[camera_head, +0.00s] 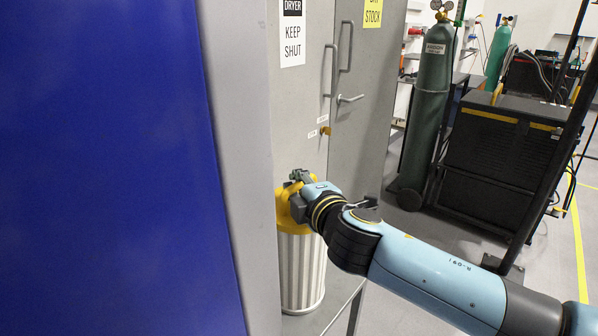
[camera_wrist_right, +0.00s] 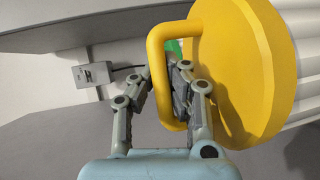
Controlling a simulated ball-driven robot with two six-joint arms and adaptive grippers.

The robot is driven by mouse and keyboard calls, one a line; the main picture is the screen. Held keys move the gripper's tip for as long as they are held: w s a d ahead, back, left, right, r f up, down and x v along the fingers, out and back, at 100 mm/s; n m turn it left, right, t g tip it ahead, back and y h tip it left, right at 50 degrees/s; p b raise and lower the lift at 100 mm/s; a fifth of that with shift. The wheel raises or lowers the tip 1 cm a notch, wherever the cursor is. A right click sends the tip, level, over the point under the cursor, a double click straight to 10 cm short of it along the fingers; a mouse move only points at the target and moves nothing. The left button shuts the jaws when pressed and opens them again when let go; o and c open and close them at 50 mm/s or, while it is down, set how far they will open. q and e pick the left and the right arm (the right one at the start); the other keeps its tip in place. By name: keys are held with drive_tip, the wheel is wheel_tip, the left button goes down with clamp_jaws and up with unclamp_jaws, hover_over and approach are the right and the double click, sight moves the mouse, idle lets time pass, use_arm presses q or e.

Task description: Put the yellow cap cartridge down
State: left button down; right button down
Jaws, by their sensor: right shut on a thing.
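The yellow cap cartridge (camera_head: 302,272) is upright in the head view, with a white pleated body below its yellow cap. My right gripper (camera_head: 298,188) is at the cap. In the right wrist view the fingers (camera_wrist_right: 163,88) are shut on the yellow loop handle (camera_wrist_right: 174,38), one on each side of its bar, beside the broad yellow cap (camera_wrist_right: 243,70). The cartridge's lower end is over or on a grey ledge (camera_head: 335,302); I cannot tell whether it touches. My left gripper is not in view.
A grey cabinet (camera_head: 300,110) marked "DRYER KEEP SHUT" stands behind the cartridge. A large blue panel (camera_head: 110,170) fills the left. A green gas cylinder (camera_head: 429,110) and a black cabinet (camera_head: 490,150) stand further back. Some floor shows clear beyond my arm.

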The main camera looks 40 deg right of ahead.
drive_tip(key=c, duration=1.4)
unclamp_jaws()
drive_tip(key=shift+s, duration=0.1)
drive_tip(key=b+v, duration=0.3)
drive_tip(key=v, duration=0.8)
drive_tip(key=s+a+f+m+g+y, duration=0.1)
drive_tip(key=s+f+m+g+y, duration=0.25)
drive_tip(key=f, duration=1.35)
drive_tip(key=s+a+f+m+g, duration=0.15)
drive_tip(key=s+f+g, duration=0.35)
drive_tip(key=f, duration=1.3)
drive_tip(key=s+f+m+g, duration=0.1)
drive_tip(key=s+f+m, duration=0.1)
drive_tip(key=s+f, duration=0.3)
drive_tip(key=s+a+f+m+g+y, duration=0.1)
drive_tip(key=s+f+m+g, duration=0.1)
drive_tip(key=s+f, duration=0.4)
drive_tip(key=s+a+f+m+g+y, duration=0.1)
drive_tip(key=s+f, duration=0.4)
drive_tip(key=s, duration=0.7)
drive_tip(key=shift+s+f+m+g, duration=0.15)
drive_tip(key=shift+m+g, duration=0.15)
drive_tip(key=shift+m, duration=0.35)
drive_tip(key=shift+s+f+m+g, duration=0.15)
drive_tip(key=shift+m+g, duration=0.1)
drive_tip(key=shift+m, duration=0.4)
